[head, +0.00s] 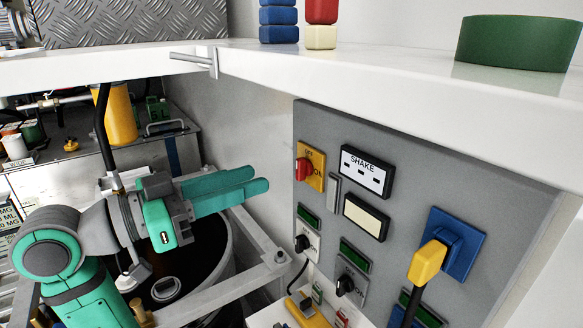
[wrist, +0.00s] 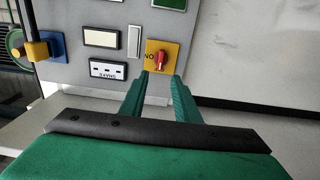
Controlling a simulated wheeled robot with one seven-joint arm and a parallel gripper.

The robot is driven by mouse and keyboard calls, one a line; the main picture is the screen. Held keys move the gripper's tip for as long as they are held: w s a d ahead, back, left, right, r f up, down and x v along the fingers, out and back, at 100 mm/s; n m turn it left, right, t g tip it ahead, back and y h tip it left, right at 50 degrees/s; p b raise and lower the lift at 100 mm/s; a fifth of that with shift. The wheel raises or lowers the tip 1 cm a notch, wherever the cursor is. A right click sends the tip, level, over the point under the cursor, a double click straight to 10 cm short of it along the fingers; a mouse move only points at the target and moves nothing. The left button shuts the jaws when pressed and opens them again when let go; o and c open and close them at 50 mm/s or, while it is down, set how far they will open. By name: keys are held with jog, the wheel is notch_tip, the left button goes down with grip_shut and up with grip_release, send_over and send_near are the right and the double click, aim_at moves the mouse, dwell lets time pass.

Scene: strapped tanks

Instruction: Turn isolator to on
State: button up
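The isolator is a red rotary knob on a yellow plate (head: 318,181) on the grey wall panel. It also shows in the wrist view, with the red knob (wrist: 160,60) at the plate's middle. "ON" reads upside down left of the knob there. The knob's handle looks roughly upright, not turned toward that lettering. In the wrist view my fingertips (wrist: 161,78) are apart and empty, seemingly short of the knob.
A "SHAKE" socket (head: 366,172), a grey bar and a cream plate (head: 366,217) sit right of the isolator. Dark knobs are below, and a yellow plug (head: 427,263) is in a blue socket. A white shelf (head: 330,75) overhangs the panel. A dark drum stands beneath my arm.

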aim_at(297, 165)
jog(key=x, duration=0.8)
jog(key=shift+w+d, duration=0.2)
jog(key=shift+d, duration=0.1)
grip_shut()
